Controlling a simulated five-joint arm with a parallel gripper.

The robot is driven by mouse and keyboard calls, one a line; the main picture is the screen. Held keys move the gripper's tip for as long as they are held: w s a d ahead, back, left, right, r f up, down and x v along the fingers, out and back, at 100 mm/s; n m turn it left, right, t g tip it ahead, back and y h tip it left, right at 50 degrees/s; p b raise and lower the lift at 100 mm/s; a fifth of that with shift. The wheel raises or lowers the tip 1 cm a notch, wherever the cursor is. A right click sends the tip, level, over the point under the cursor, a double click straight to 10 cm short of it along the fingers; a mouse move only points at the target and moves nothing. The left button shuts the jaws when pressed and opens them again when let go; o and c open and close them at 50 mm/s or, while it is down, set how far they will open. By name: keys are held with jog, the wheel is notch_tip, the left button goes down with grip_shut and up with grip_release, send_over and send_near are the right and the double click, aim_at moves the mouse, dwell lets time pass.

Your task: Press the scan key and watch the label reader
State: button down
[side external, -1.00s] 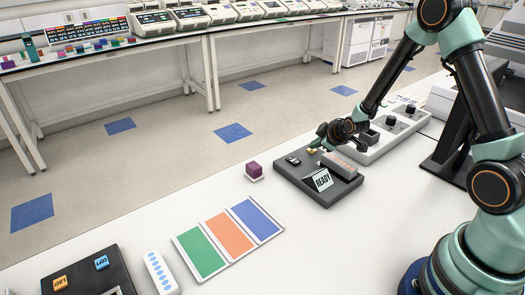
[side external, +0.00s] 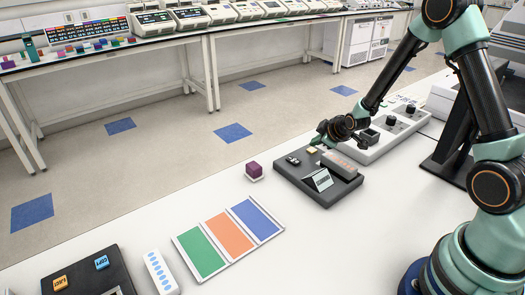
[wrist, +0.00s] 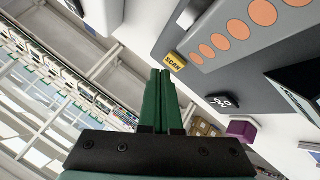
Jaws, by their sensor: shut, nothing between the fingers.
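The label reader is a dark grey box (side external: 292,176) on the white bench. Its yellow scan key (side external: 312,150) is at the back of its top; in the wrist view the key (wrist: 174,62) reads SCAN. The tilted display (side external: 319,180) is grey with small marks too fine to read; in the wrist view only a dark, slanted part of it (wrist: 298,92) shows. My gripper (side external: 319,139) is just above and behind the scan key and looks clear of it. In the wrist view its green fingers (wrist: 160,73) are shut and empty, close beside the key.
A strip with orange dots (side external: 340,164) lies on the reader beside a black key (side external: 293,160). A purple cube (side external: 254,169) stands to the left. Nearer are a three-colour mat (side external: 206,214), a blue-dotted strip (side external: 160,272) and a dark two-key box (side external: 82,268). A light console with knobs (side external: 375,146) stands behind.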

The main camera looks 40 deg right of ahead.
aim_at(315, 152)
jog(key=shift+r, duration=0.1)
jog(key=shift+r, duration=2.55)
jog(key=s+a+r+m+g+y, duration=0.1)
jog(key=s+a+r+m, duration=0.1)
jog(key=s+a+r, duration=0.5)
jog(key=s+a+r+m+g+y, duration=0.1)
jog(key=s+a+r+m+g, duration=0.1)
jog(key=s+a+r, duration=0.5)
jog(key=s+r+m, duration=0.1)
jog(key=s, duration=0.5)
jog(key=shift+s+a+y, duration=0.15)
jog(key=shift+a+y, duration=0.05)
jog(key=shift+y, duration=0.1)
dwell(3.0)
